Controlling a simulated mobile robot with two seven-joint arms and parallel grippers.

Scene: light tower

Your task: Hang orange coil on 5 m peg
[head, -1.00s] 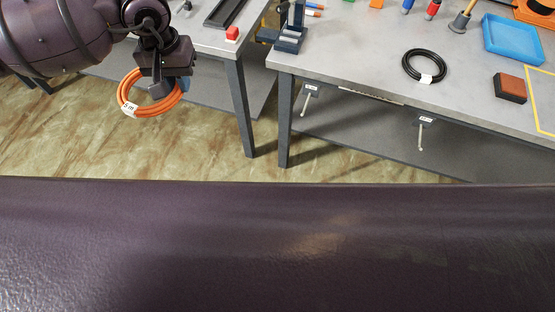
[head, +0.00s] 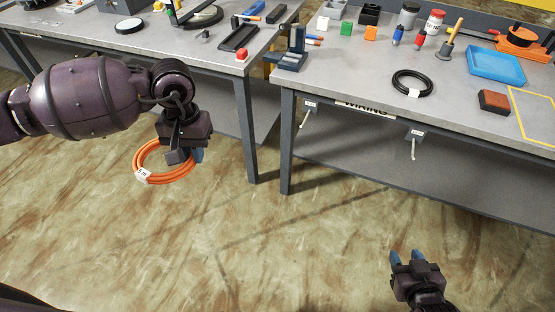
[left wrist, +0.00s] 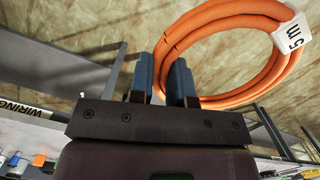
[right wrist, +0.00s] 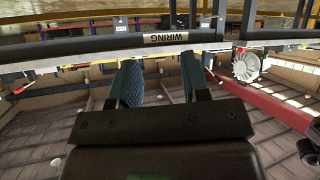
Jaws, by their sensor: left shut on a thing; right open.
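The orange coil (head: 138,159) with a white "5 m" tag hangs over the floor, left of the wiring bench. My left gripper (head: 188,156) is shut on its near right side. The left wrist view shows the coil (left wrist: 240,97) by the fingers (left wrist: 163,80), its tag legible. Two pegs stick out below the wiring bench's front edge: a left peg (head: 306,117) and a right peg (head: 413,146). Their labels are too small to read. The coil is well apart from both. My right gripper (head: 406,256) is open and empty over the floor, in front of the bench.
The wiring bench (head: 335,85) carries a black coil (head: 397,92), a blue tray (head: 497,66) and a brown block (head: 493,102). A second bench (head: 120,47) stands behind my left arm, with a gap between the benches. The floor in front is clear.

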